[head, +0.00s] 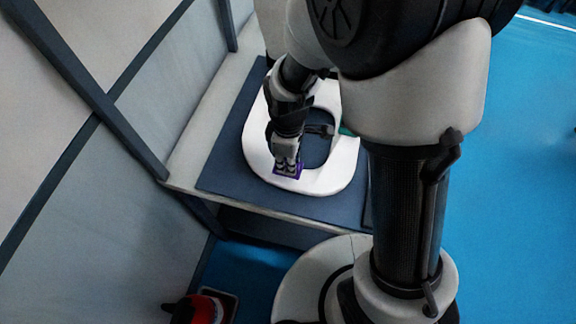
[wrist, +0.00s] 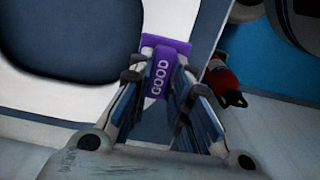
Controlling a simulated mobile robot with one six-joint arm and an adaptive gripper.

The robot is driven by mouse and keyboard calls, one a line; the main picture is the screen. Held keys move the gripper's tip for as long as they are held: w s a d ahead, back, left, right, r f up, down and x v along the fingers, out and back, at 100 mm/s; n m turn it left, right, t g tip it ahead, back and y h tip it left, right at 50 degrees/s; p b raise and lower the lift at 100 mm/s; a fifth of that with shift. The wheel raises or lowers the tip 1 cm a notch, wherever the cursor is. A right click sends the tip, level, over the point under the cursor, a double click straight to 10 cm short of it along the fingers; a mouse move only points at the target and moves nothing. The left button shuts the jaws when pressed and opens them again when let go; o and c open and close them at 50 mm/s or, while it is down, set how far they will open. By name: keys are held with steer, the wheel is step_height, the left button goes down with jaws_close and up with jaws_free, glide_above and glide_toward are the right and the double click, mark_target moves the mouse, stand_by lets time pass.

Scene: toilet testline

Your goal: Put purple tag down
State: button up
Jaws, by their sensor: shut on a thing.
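The purple tag (wrist: 160,72) carries the white word "GOOD" and sits between the fingertips of my gripper (wrist: 158,80) in the wrist view. My gripper is shut on it. In the head view, my gripper (head: 286,163) points down with the purple tag (head: 288,171) at its tips, over the near left part of the white toilet seat (head: 327,182). The tag is at or just above the seat surface; I cannot tell whether it touches. The fingers cover part of the tag.
The seat lies on a dark blue mat (head: 232,160) on a light table (head: 187,165). A panelled wall with dark bars (head: 110,115) stands at the left. A red and black object (head: 205,308) is on the floor below. Blue floor (head: 520,180) is open at the right.

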steer(key=shift+f+b, duration=0.7)
steer(key=shift+f, duration=1.35)
steer(key=shift+f, duration=0.15)
steer(key=o, duration=0.9)
